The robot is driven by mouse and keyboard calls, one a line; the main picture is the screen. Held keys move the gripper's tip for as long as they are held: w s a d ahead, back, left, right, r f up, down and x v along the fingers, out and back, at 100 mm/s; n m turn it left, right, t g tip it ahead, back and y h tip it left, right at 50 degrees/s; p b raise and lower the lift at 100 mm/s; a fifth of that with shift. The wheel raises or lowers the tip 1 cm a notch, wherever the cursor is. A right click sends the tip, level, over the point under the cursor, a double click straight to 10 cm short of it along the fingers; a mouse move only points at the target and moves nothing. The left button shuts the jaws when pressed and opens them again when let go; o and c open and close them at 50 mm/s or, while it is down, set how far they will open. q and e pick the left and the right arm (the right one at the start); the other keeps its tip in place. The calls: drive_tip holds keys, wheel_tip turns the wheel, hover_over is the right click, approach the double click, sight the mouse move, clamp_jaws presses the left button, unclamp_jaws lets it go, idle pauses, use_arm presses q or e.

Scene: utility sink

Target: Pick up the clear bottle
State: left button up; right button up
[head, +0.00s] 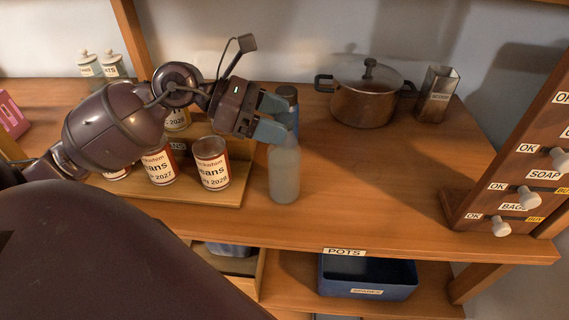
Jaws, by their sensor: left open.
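The clear bottle (284,178) stands upright on the wooden shelf top, at its front middle, right of the cans. It looks pale and translucent, and its top is partly hidden by my gripper. My left gripper (273,118) comes in from the left, with its blue fingers above and behind the bottle's top. It is open. One finger overlaps the bottle's neck in the picture; I cannot tell whether they touch. My right gripper is not in view.
Several labelled cans (211,163) stand on a wooden tray just left. A dark blue bottle (288,96) is behind the gripper. A lidded pot (366,98) and metal canister (437,93) stand at the back. A panel with knobs (528,196) is at right. Shelf space right of the bottle is clear.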

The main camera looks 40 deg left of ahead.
use_arm(q)
drive_tip(key=shift+x, duration=0.95)
drive_tip(key=shift+s, duration=0.1)
clamp_jaws()
drive_tip(key=shift+f, duration=0.1)
